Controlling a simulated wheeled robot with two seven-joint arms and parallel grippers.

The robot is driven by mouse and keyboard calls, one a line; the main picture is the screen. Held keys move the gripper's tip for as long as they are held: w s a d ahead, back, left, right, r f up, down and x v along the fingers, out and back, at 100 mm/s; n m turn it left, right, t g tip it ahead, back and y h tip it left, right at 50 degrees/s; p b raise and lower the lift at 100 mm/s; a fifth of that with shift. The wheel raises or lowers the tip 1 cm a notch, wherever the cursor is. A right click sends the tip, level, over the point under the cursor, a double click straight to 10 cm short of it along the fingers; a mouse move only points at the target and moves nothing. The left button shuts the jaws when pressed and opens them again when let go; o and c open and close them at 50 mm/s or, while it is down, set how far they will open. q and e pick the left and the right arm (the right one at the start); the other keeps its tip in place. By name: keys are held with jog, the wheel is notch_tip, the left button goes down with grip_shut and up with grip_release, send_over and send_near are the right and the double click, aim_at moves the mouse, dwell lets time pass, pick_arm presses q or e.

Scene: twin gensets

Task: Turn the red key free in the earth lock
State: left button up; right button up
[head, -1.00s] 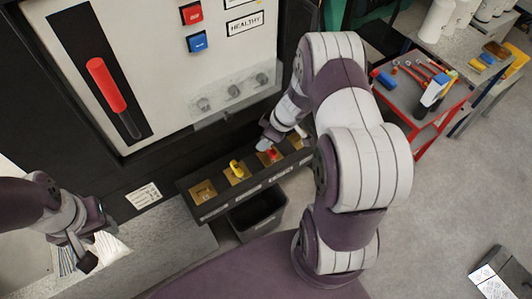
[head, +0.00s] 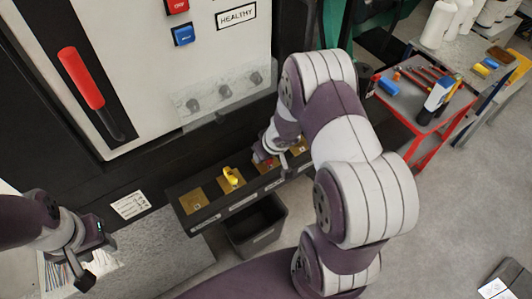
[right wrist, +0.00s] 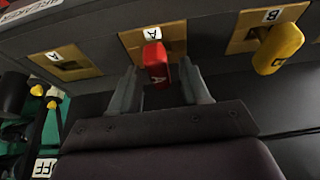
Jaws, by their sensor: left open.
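The red key (head: 263,160) sits in a brass lock plate on the dark sloped lock strip (head: 228,208). In the right wrist view the red key (right wrist: 156,66) bears a letter A, and its plate has an A label. My right gripper (right wrist: 160,88) is open, one finger on each side of the red key, with gaps visible. In the head view this gripper (head: 272,152) partly hides the key. A yellow key (head: 231,177) stands in the neighbouring plate, labelled B in the wrist view. My left gripper (head: 90,254) is open and empty at the lower left.
The strip's leftmost plate (head: 194,201) holds no key. A black bin (head: 255,226) stands below the strip. The cabinet above has a red lever (head: 82,78), a blue button (head: 183,35) and small knobs behind a clear cover.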

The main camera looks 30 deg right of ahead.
grip_shut()
jog(key=n+y+p, duration=0.1)
jog(key=n+p, duration=0.2)
jog(key=p, duration=0.1)
jog(key=n+g+y+p, duration=0.1)
jog(key=n+p, duration=0.2)
jog(key=n+g+y+p, duration=0.1)
jog(key=n+p, duration=0.3)
jog(key=shift+d+r+p, duration=0.1)
jog(key=shift+r+p, duration=0.2)
jog(key=shift+p, duration=0.05)
jog(key=n, duration=0.2)
jog(key=n+g+y, duration=0.1)
jog(key=shift+f+n, duration=0.4)
jog(key=n+g, duration=0.2)
jog(key=n, duration=0.2)
jog(key=shift+n, duration=0.3)
jog(key=shift+s, duration=0.1)
jog(key=shift+o, duration=1.6)
grip_release()
jog(key=shift+d, duration=0.1)
jog(key=shift+r, duration=0.15)
